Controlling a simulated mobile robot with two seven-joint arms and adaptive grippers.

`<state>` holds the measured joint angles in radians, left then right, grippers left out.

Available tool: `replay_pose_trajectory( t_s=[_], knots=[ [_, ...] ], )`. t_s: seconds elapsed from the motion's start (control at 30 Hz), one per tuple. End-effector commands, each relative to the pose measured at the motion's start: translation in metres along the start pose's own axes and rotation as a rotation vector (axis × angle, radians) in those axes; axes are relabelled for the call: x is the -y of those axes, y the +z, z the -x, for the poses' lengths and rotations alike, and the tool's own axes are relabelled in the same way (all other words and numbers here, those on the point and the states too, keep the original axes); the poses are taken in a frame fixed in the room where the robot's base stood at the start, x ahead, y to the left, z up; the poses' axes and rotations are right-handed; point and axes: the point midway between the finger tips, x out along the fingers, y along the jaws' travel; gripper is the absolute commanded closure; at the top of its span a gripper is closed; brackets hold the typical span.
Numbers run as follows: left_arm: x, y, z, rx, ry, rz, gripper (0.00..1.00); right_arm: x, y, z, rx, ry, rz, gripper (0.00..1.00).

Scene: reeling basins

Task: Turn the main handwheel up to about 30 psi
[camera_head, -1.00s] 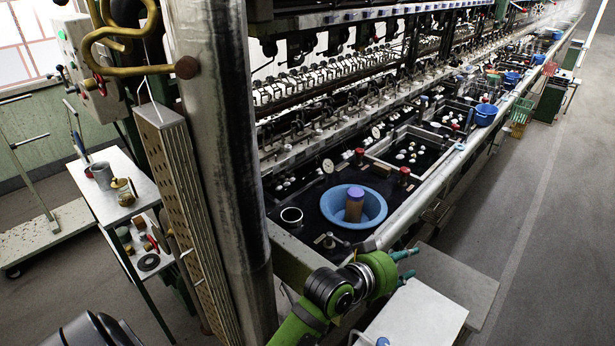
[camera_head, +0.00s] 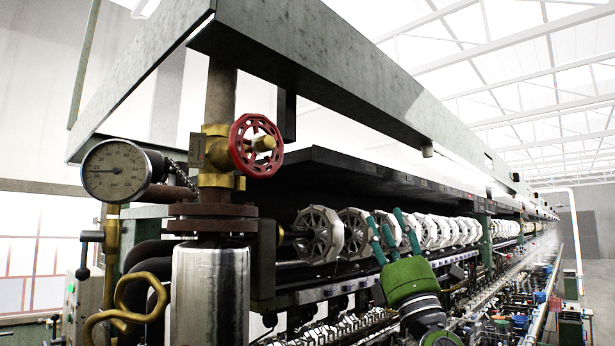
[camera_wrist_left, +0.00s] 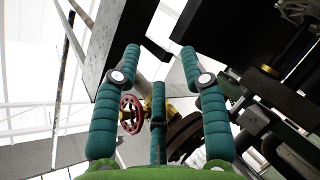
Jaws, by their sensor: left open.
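The main handwheel (camera_head: 255,145) is a red spoked wheel on a brass valve (camera_head: 213,150) on a vertical pipe. A round dial gauge (camera_head: 115,170) stands left of it; its needle points left, and its figures are too small to read surely. My left gripper (camera_head: 386,220), green with teal fingers, is open and empty, to the right of and lower than the wheel in the head view, fingers pointing up. In the left wrist view the red handwheel (camera_wrist_left: 131,114) shows beyond the spread fingers (camera_wrist_left: 159,58), apart from them. My right gripper is not in view.
A large grey overhead beam (camera_head: 310,60) and a dark shelf (camera_head: 350,170) run along the machine. A row of pale reels (camera_head: 320,235) sits below the shelf.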

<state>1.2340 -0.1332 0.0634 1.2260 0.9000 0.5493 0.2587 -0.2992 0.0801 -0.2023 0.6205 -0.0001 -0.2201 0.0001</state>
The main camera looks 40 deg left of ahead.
Motion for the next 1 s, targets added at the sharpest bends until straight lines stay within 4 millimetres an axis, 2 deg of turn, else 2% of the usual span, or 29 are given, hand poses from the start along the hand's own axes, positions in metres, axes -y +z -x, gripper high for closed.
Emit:
replay_pose_trajectory(
  t_s=[0.03,0.1,0.2,0.3,0.43,0.6,0.8,1.0],
  knots=[
    [-0.021,-0.006,-0.021,-0.085,0.019,0.066,0.57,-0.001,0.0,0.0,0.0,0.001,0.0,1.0],
    [-0.045,-0.018,-0.042,-0.209,0.035,0.152,0.57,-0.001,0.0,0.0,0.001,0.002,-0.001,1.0],
    [-0.077,-0.035,-0.064,-0.382,0.047,0.274,0.57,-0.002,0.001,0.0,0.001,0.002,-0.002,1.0],
    [-0.109,-0.05,-0.078,-0.548,0.045,0.389,0.57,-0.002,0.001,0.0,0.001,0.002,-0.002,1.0],
    [-0.148,-0.065,-0.083,-0.751,0.026,0.523,0.57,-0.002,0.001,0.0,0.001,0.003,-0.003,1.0],
    [-0.192,-0.075,-0.074,-0.956,-0.016,0.644,0.57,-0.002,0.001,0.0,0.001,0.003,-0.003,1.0],
    [-0.215,-0.079,-0.063,-1.07,-0.048,0.698,0.57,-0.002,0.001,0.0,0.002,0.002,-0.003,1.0],
    [-0.211,-0.092,-0.069,-1.087,-0.048,0.702,0.57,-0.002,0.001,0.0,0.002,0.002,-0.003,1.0]
  ],
)
